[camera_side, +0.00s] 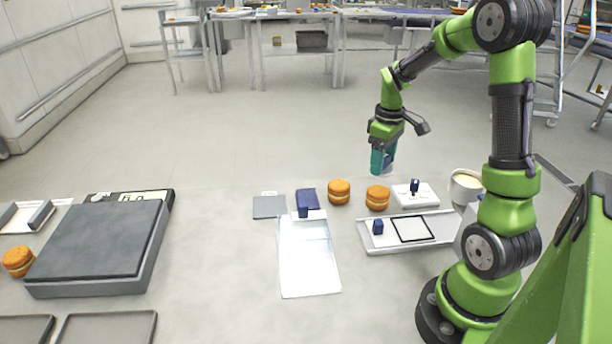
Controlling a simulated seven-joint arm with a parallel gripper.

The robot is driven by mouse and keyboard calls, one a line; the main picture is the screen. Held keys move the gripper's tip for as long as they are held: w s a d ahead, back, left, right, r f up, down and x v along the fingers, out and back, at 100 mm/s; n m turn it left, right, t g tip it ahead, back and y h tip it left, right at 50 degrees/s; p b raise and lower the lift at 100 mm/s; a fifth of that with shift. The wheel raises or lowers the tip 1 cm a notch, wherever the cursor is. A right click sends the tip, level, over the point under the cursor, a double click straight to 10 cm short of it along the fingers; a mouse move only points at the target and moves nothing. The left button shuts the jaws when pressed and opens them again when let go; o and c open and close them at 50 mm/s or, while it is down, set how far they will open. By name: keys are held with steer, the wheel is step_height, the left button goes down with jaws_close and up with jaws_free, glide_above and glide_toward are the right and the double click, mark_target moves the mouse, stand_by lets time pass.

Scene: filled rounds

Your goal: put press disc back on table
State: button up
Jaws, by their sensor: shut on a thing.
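My gripper (383,161) is in the air above the far side of the work area, its teal fingers pointing down. It is shut on a small greyish-blue piece, apparently the press disc (388,170), which the fingers mostly hide. The held piece is clear of the floor-like pale work table (230,275) and of everything on it. Two orange filled rounds stand below the gripper, one at the left (339,192) and one nearly beneath it (377,198).
A white block with a blue handle (405,199), a white tray (440,219) and a cream-filled bowl (466,185) stand right. A glossy white sheet (308,265), a navy block (304,207) and a grey pad (269,208) lie centre. A large grey-topped unit (95,242) stands left.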

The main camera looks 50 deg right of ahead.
steer(key=w+a+n, duration=0.1)
steer(key=w+a, duration=0.3)
steer(key=w+a+n, duration=0.2)
steer(key=w+a, duration=0.2)
steer(key=w, duration=0.1)
steer(key=shift+w+a, duration=0.1)
steer(key=shift+w, duration=0.1)
steer(key=n, duration=0.6)
glide_above(241, 244)
step_height(241, 244, down, 6)
steer(key=shift+f, duration=2.25)
steer(key=shift+f, duration=0.15)
steer(key=o, duration=0.9)
